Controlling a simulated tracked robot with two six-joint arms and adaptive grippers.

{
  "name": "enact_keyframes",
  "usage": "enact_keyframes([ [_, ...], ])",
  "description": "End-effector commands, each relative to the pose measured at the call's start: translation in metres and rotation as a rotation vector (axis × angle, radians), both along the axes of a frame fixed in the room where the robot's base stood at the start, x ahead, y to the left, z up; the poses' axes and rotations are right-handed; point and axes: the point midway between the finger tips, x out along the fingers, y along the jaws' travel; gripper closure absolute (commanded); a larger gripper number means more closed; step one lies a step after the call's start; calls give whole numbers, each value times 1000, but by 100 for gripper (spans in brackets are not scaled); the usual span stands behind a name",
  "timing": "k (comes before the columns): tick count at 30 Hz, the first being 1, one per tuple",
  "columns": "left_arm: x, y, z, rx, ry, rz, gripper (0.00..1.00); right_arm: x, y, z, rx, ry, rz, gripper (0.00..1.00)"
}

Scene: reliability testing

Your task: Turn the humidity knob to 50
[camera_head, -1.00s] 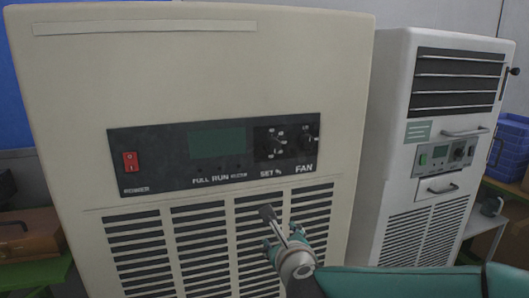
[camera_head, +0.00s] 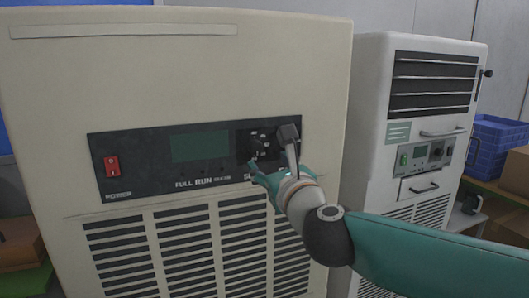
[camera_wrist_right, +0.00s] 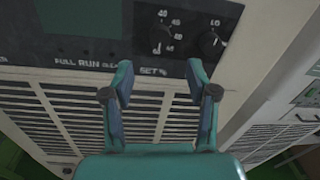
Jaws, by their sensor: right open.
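The humidity knob, the dial marked SET % with numbers around it, is on the black control panel (camera_head: 140,165) of the beige cabinet. It shows in the right wrist view as a small dark knob (camera_wrist_right: 160,37), its pointer direction hard to read. My right gripper (camera_head: 274,152) is in front of the panel's right part and partly covers the dials in the head view. In the wrist view my right gripper (camera_wrist_right: 160,80) is open and empty, its fingertips just below the SET % knob in the picture and not around it. My left gripper is not in view.
The fan knob (camera_wrist_right: 211,44) is close to the right of the SET % knob. A red power switch (camera_head: 112,166) and a dark display (camera_head: 200,146) are on the panel's left. A second white cabinet (camera_head: 365,150) stands to the right, with blue crates (camera_head: 495,145) beyond.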

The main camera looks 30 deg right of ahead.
Motion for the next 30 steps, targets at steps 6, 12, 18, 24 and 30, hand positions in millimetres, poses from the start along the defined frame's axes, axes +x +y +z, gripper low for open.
enact_keyframes([
  [6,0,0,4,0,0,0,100,44,-14,0,0,3,-3,42],
  [12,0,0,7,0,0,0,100,69,-22,0,-2,1,-2,42],
  [18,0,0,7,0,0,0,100,77,-25,0,0,1,-1,42],
  [24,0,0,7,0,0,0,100,77,-25,0,0,0,-2,42],
  [30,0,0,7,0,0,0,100,76,-25,0,0,1,-2,68],
])
